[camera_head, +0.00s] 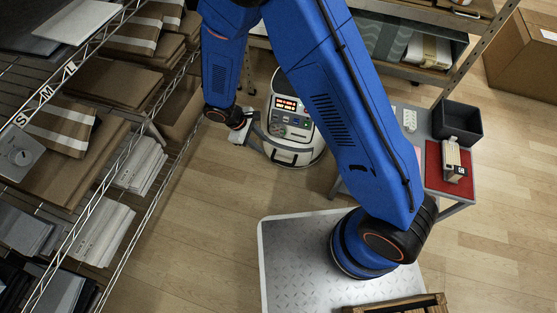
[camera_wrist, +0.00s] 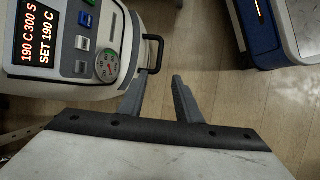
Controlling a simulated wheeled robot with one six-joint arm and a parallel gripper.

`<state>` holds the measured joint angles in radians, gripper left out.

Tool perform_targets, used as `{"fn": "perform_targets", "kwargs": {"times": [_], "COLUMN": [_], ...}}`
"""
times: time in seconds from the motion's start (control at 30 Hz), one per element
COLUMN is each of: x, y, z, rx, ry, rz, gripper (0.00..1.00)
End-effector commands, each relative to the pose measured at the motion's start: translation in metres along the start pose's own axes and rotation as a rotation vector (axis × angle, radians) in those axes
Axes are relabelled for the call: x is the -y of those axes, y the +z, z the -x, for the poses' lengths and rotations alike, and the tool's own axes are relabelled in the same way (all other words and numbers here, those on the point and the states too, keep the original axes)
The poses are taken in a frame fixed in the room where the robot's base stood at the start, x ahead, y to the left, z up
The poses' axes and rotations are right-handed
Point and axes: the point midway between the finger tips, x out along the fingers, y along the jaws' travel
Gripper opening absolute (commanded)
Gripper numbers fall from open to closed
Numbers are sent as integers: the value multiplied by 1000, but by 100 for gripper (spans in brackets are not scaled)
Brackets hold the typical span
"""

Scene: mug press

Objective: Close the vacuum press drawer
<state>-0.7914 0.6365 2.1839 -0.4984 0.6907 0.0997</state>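The vacuum press (camera_head: 293,128), a rounded white and grey machine with a lit orange display, stands on the floor beyond my arm in the head view. I cannot tell whether this belongs to the drawer, or how far the drawer is out. My gripper (camera_wrist: 160,78) is open and empty, its fingertips just short of the handle. In the head view it is at the press's left side.
A wire shelf (camera_head: 150,130) with boxes and stacks runs along the left. A side table with a red mat (camera_head: 434,178) and a dark bin (camera_head: 458,122) stands right. A metal shelf (camera_head: 430,75) is behind. Wooden floor (camera_head: 200,240) is clear in front.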

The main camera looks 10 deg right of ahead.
Motion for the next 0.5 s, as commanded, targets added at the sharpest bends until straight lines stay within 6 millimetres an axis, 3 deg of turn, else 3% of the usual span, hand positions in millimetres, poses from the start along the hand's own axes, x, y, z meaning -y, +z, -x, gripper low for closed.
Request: {"fn": "perform_targets", "kwargs": {"times": [0.5], "x": [0], "y": [1], "z": [-80], "rx": [5], "ry": [-1], "rz": [4], "gripper": [31]}}
